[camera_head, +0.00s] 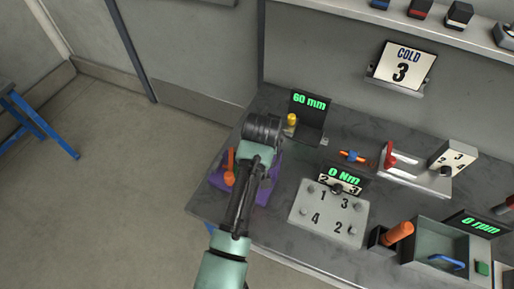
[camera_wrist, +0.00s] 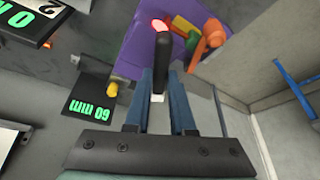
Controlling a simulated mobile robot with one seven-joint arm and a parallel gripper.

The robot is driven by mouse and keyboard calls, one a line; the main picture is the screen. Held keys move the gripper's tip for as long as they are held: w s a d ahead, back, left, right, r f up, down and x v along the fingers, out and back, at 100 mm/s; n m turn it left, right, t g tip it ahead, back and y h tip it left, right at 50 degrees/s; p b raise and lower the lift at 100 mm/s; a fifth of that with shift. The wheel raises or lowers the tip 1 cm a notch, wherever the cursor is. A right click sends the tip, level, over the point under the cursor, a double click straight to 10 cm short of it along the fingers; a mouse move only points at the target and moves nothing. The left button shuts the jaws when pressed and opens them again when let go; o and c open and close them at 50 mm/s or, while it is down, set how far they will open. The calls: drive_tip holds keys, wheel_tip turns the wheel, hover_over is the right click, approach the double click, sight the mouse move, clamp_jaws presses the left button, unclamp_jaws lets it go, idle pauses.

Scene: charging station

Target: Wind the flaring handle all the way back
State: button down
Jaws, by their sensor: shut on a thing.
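A purple block (camera_head: 263,192) sits at the left front corner of the bench; it also fills the top of the wrist view (camera_wrist: 135,45). A black handle with a glowing red end (camera_wrist: 162,48), seemingly the flaring handle, stands over the purple block in the wrist view. My gripper (camera_wrist: 162,75) has its blue fingers on either side of this handle and is shut on it. In the head view my wrist and arm hide the handle and fingertips. An orange lever (camera_head: 229,166) shows left of my arm, and in the wrist view (camera_wrist: 212,36) right of the handle.
A 60 mm display (camera_head: 310,103) with a yellow knob (camera_head: 291,119) stands just behind right. A numbered plate (camera_head: 328,213) with a 0 Nm display (camera_head: 345,174) lies to the right. Floor (camera_head: 120,190) left of the bench is open, with a blue-legged stand (camera_head: 45,130) beyond.

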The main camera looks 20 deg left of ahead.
drive_tip(key=n+g+y, duration=0.1)
drive_tip(key=n, duration=0.3)
drive_tip(key=shift+w+d, duration=0.15)
drive_tip(key=shift+n+g+y, duration=0.5)
drive_tip(key=shift+n+y, duration=0.1)
drive_tip(key=shift+n, duration=1.2)
drive_tip(key=shift+w+r, duration=0.1)
drive_tip(key=c, duration=0.8)
unclamp_jaws()
drive_tip(key=shift+o, duration=0.2)
drive_tip(key=b+v, duration=0.2)
drive_tip(key=v, duration=1.1)
